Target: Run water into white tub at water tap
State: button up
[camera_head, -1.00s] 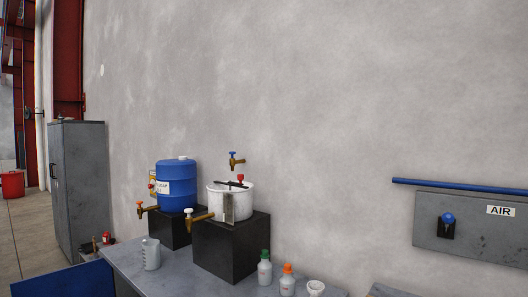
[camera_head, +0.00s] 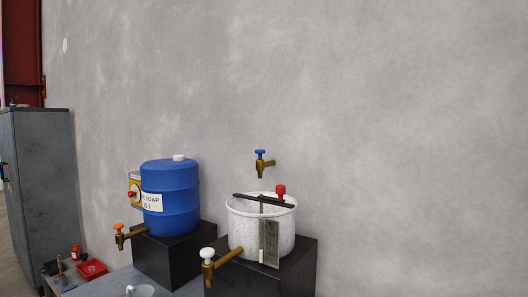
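The white tub (camera_head: 245,228) stands upright on a black block, right of centre in the head view. A dark bar with a red knob (camera_head: 280,190) lies across its open top. A brass tap with a white handle (camera_head: 208,254) sticks out low on its front left, and a grey marked plate (camera_head: 269,243) is on its front. The water tap (camera_head: 262,165), brass with a blue handle, comes out of the wall above and behind the tub. I see no water running from it. The tub's inside is mostly hidden. My gripper is not in view.
A blue soap drum (camera_head: 168,200) with an orange-handled tap (camera_head: 120,236) stands on another black block (camera_head: 175,262) at left. A red tray (camera_head: 92,268) lies further left, near a grey cabinet (camera_head: 42,190). The wall to the right is bare.

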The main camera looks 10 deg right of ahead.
aim_at(260, 152)
jog(key=i+j+z, duration=0.1)
jog(key=z, duration=0.35)
jog(key=j+z, duration=0.55)
jog(key=z, duration=0.3)
jog(key=j+z, duration=0.15)
jog(key=j, duration=0.3)
jog(key=k+j+z, duration=0.1)
jog(key=j, duration=0.35)
jog(key=k+j+z, duration=0.15)
jog(key=j, duration=0.3)
jog(key=j+z, duration=0.1)
jog(key=j, duration=0.3)
jog(key=k+j+z, duration=0.15)
jog(key=j, duration=0.3)
jog(key=k+j, duration=0.15)
jog(key=j, duration=0.25)
jog(key=k+l+u, duration=0.1)
jog(key=u, duration=0.2)
jog(key=k+j+z, duration=0.15)
jog(key=z, duration=0.35)
jog(key=i+u, duration=0.15)
jog(key=i+j, duration=0.05)
jog(key=i, duration=0.05)
